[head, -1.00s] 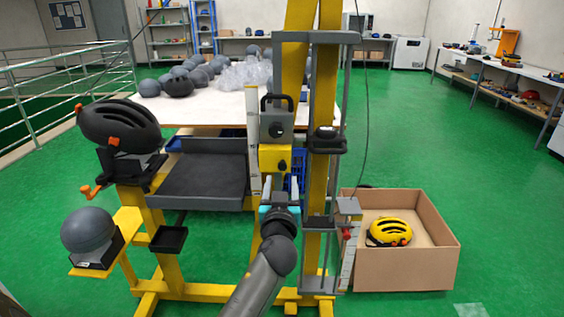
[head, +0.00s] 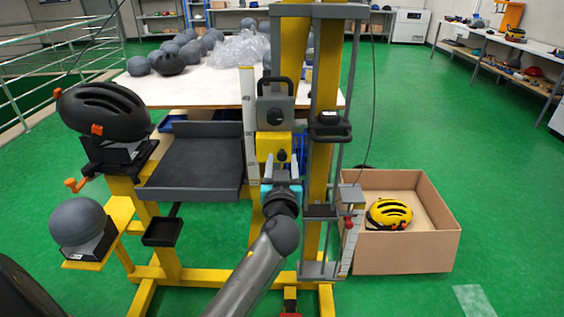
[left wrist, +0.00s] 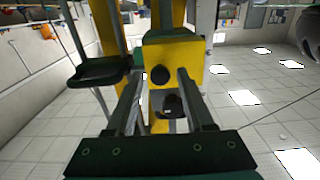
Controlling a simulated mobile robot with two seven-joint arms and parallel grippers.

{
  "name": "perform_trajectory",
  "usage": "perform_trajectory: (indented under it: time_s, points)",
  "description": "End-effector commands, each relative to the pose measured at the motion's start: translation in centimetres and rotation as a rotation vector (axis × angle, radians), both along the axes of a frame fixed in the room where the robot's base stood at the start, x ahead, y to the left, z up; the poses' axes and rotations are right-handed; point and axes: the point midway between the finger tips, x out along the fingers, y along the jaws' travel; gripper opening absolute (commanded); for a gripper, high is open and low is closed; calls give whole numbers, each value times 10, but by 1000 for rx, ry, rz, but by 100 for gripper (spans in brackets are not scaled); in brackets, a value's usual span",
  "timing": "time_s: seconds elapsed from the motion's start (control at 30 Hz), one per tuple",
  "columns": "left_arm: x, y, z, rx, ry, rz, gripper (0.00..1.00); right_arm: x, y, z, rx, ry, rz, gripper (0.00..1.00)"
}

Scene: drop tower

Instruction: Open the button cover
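A yellow box (head: 266,143) sits on the tower's front post, below a grey block with a black handle (head: 275,86). A round black part (head: 283,156), which looks like the button cover, is on the box's front face. In the left wrist view, which appears upside down, the yellow box (left wrist: 186,52) carries this black round part (left wrist: 160,75), and another dark part (left wrist: 171,106) shows between the fingers. My left gripper (head: 282,168) is open, its fingers pointing at the box just below the round part. I cannot tell whether they touch it. My right gripper is not in view.
A black carriage (head: 329,127) rides on the rails just right of the box. A grey tray (head: 193,178) and a black helmet (head: 104,110) stand to the left. A cardboard box (head: 408,253) with a yellow helmet (head: 389,213) is on the floor at right. The green floor beyond is clear.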

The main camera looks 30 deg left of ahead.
Motion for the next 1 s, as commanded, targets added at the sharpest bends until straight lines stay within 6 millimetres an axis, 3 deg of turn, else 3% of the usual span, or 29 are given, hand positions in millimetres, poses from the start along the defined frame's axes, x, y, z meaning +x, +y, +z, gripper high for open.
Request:
perform_trajectory:
  time_s: [0.07,0.43,1.0]
  points:
    - [0,0,0,0,0,0,42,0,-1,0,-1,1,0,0]
    - [0,0,0,0,0,0,1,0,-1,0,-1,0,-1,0]
    - [0,0,1,1,-1,0,0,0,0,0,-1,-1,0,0]
